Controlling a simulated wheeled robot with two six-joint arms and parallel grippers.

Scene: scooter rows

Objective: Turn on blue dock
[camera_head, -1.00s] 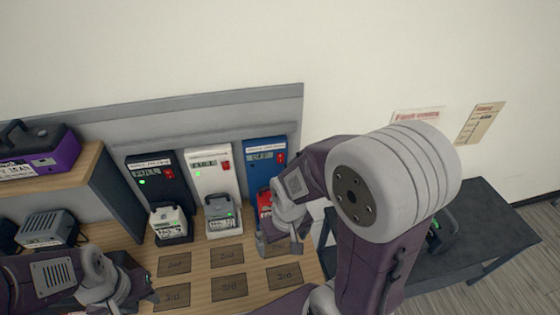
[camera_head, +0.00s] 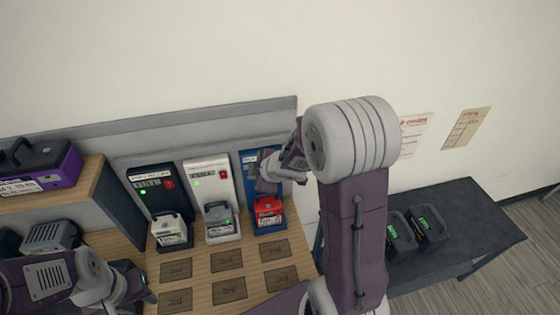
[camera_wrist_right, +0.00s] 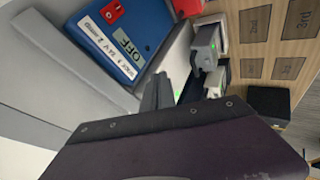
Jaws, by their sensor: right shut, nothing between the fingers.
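The blue dock (camera_head: 248,158) is the rightmost of three docks on the bench back; my right gripper covers much of its face. In the right wrist view the blue dock (camera_wrist_right: 108,50) shows a white label, a display reading OFF and a red switch (camera_wrist_right: 111,12). A red battery (camera_head: 268,211) sits at its foot. My right gripper (camera_head: 264,184) is shut and empty in front of the dock's lower face; I cannot tell whether it touches. My left gripper (camera_head: 142,286) is low at the left, its opening unclear.
The white dock (camera_head: 210,176) and black dock (camera_head: 152,190) have green lights lit and hold batteries. Marked pads (camera_head: 226,257) on the wooden bench are empty. A purple charger (camera_head: 40,166) is on the left shelf. A dark side table (camera_head: 470,215) holds two dark batteries.

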